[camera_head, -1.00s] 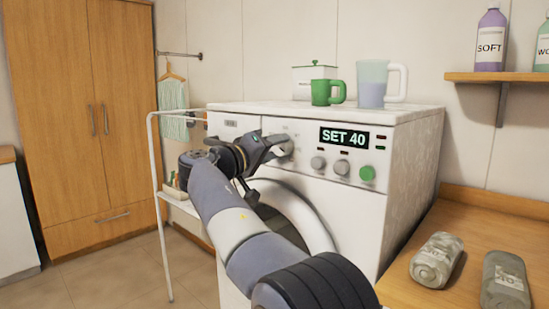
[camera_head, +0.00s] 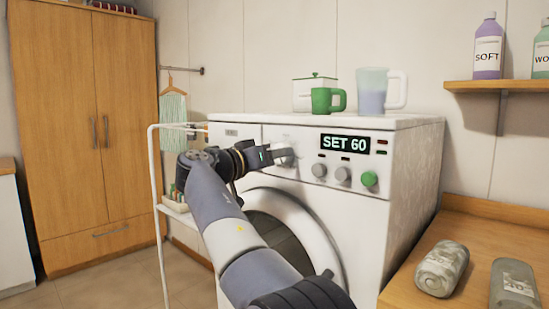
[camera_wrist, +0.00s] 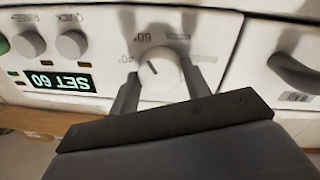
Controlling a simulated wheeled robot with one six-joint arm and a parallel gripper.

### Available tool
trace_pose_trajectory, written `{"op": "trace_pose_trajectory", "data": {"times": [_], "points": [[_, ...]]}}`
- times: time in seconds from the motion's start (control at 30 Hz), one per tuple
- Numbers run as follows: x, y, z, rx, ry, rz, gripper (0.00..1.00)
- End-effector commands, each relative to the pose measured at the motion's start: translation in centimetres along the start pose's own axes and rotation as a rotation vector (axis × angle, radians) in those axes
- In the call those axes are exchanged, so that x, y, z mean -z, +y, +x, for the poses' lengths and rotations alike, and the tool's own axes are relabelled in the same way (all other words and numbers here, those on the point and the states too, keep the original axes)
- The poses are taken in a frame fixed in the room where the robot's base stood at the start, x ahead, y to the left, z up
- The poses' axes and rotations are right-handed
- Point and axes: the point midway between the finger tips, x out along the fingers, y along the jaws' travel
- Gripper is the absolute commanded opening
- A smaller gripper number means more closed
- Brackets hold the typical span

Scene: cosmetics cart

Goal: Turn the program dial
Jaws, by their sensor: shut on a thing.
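The program dial (camera_wrist: 163,74) is a round white knob on the front panel of the white washing machine (camera_head: 412,190). In the wrist view its marker line points near the printed 60°, with 40° beside it. My gripper (camera_wrist: 161,84) is shut on the dial, one finger at each side; in the head view my gripper (camera_head: 280,156) is at the panel's left-middle and mostly hides the dial. The display (camera_head: 345,144) reads SET 60; it also shows upside down in the wrist view (camera_wrist: 58,81).
Two grey knobs (camera_head: 319,170) and a green knob (camera_head: 369,179) sit below the display. A green mug (camera_head: 321,101) and a pale jug (camera_head: 371,92) stand on the machine. A white rail frame (camera_head: 153,180) stands close left of my arm. A wooden counter (camera_head: 400,292) lies right.

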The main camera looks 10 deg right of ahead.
Motion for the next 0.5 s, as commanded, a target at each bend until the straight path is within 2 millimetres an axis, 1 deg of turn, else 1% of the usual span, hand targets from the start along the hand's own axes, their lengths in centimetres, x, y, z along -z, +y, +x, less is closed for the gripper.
{"op": "trace_pose_trajectory", "data": {"times": [0.37,0.4,0.5], "points": [[-0.14,-0.06,0.02,-0.001,-0.004,0.002,0.22],[-0.14,-0.06,0.02,-0.001,-0.004,0.002,0.48],[-0.11,-0.05,0.02,0.0,-0.003,0.002,0.56]]}}
